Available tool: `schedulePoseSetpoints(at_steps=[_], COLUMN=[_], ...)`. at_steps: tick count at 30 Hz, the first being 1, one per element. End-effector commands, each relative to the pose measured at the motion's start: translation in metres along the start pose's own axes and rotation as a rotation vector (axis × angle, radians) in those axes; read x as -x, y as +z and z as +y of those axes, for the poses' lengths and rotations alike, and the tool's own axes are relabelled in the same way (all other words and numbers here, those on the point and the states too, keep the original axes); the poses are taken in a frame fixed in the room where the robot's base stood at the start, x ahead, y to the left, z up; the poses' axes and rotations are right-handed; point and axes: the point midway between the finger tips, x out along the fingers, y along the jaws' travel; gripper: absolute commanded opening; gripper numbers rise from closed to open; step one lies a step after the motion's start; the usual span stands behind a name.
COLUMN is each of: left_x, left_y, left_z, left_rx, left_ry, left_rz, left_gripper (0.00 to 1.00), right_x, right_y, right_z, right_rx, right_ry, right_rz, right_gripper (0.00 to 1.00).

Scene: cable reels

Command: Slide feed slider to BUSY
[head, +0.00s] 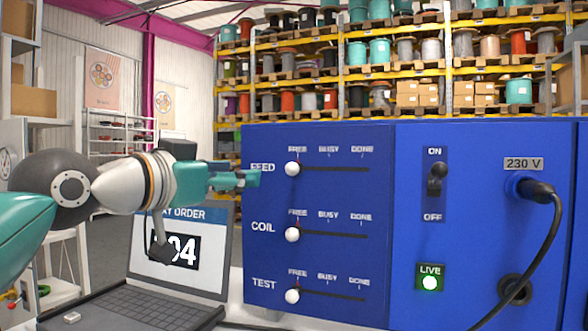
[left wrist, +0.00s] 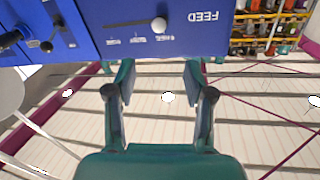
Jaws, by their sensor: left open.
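The feed slider (head: 292,169) has a round white knob at the left end of its slot, under FREE. Its label is partly covered by my gripper in the head view. The knob also shows in the left wrist view (left wrist: 158,25), where the panel appears upside down. My left gripper (head: 252,179) is level with the feed row at the blue panel's left edge, left of the knob. In the left wrist view its two fingers (left wrist: 160,78) are apart with nothing between them. The knob lies beyond the fingertips, apart from them. My right gripper is not in view.
Below are the coil slider (head: 292,234) and test slider (head: 292,296), both under FREE. To the right are an ON/OFF switch (head: 437,180), a lit green LIVE lamp (head: 430,281) and a plugged black cable (head: 540,192). A laptop (head: 150,312) stands below my left arm.

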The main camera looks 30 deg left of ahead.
Motion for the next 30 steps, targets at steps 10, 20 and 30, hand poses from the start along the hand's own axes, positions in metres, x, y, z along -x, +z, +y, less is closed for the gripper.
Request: schedulePoseSetpoints(at_steps=[10,20,30], left_x=[-0.073,-0.135,-0.154], left_y=[-0.001,-0.002,0.0], left_z=[0.001,0.002,0.003], left_rx=[0.001,0.0,0.0], left_ry=[0.004,0.004,0.004], left_rz=[-0.004,-0.002,0.0], left_gripper=[0.53,0.53,0.53], right_x=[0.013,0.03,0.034], right_y=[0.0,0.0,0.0], right_z=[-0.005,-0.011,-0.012], right_rx=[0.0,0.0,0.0], right_ry=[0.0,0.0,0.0], right_rz=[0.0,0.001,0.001], right_gripper=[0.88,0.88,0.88])
